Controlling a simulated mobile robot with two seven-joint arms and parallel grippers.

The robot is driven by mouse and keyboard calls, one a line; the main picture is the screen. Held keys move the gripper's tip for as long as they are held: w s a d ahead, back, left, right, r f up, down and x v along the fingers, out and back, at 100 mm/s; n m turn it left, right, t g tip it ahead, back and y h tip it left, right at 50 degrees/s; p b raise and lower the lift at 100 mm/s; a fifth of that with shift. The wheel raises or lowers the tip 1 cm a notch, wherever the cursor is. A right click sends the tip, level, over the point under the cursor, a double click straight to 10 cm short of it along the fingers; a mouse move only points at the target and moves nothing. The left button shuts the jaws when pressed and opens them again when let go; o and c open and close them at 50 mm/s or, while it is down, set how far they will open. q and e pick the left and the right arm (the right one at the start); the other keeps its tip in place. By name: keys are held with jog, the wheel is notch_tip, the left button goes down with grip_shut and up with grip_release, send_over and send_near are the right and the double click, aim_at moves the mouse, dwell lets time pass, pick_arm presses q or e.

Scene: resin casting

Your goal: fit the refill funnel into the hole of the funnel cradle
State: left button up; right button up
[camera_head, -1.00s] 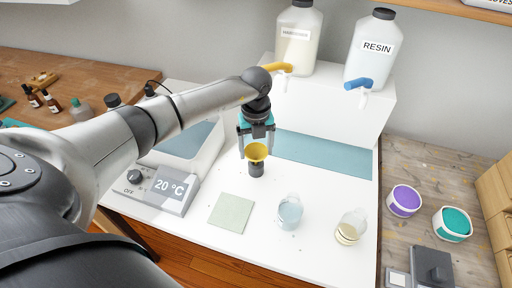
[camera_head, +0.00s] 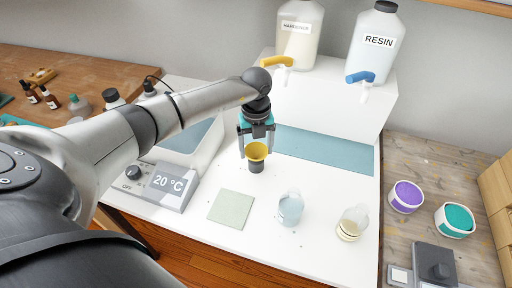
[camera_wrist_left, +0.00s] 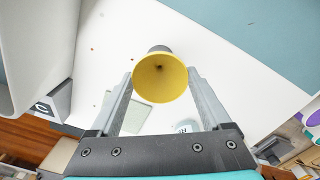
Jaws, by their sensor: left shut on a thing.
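The refill funnel (camera_head: 257,150) is yellow with a wide mouth. It sits upright at the dark grey funnel cradle (camera_head: 256,167) on the white bench; its spout is hidden, so I cannot tell how deep it is in the hole. My left gripper (camera_head: 256,143) is shut on the funnel, with a finger on each side. In the left wrist view the funnel's open mouth (camera_wrist_left: 160,78) lies between the fingertips (camera_wrist_left: 160,80), and a bit of the grey cradle (camera_wrist_left: 159,49) shows behind it. My right gripper is out of view.
A pale green mat (camera_head: 231,208) and two clear cups, one bluish (camera_head: 290,208) and one yellowish (camera_head: 352,224), are in front. A temperature unit (camera_head: 168,187) stands left. Hardener (camera_head: 296,35) and resin (camera_head: 375,45) jugs stand behind.

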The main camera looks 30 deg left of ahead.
pick_arm(q)
jog(key=o, duration=1.1)
notch_tip(320, 180, up, 15)
jog(key=shift+r+p, duration=0.1)
jog(key=shift+p, duration=0.75)
